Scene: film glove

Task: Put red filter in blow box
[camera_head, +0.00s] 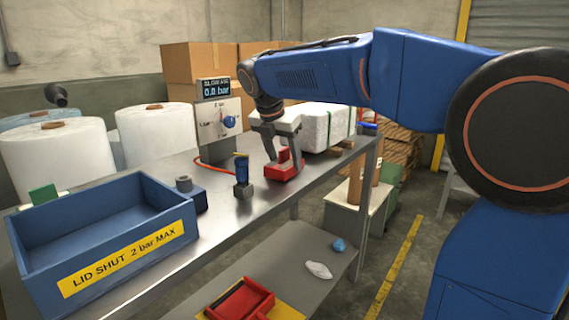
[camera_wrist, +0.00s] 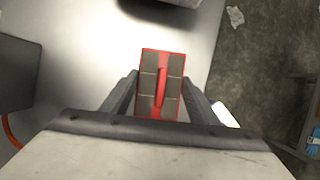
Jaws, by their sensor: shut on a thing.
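The red filter (camera_head: 283,173) is a red frame with grey pads and a raised middle bar. It is at the right part of the metal bench, and I cannot tell whether it touches the top. My gripper (camera_head: 284,158) points down and is shut on it. In the wrist view the filter (camera_wrist: 148,65) lies between the two fingers of my gripper (camera_wrist: 159,95). The blow box (camera_head: 132,252) is a blue open-topped box at the bench's left end, with a yellow label reading "LID SHUT 2 bar MAX". Its visible inside looks empty.
A small blue-topped device (camera_head: 242,175) stands on the bench between filter and box. A gauge panel (camera_head: 216,120) reading 0.0 bar and a white block (camera_head: 325,126) stand behind. A grey cylinder on a blue base (camera_head: 186,192) is beside the box. A red tray (camera_head: 240,300) is on the lower shelf.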

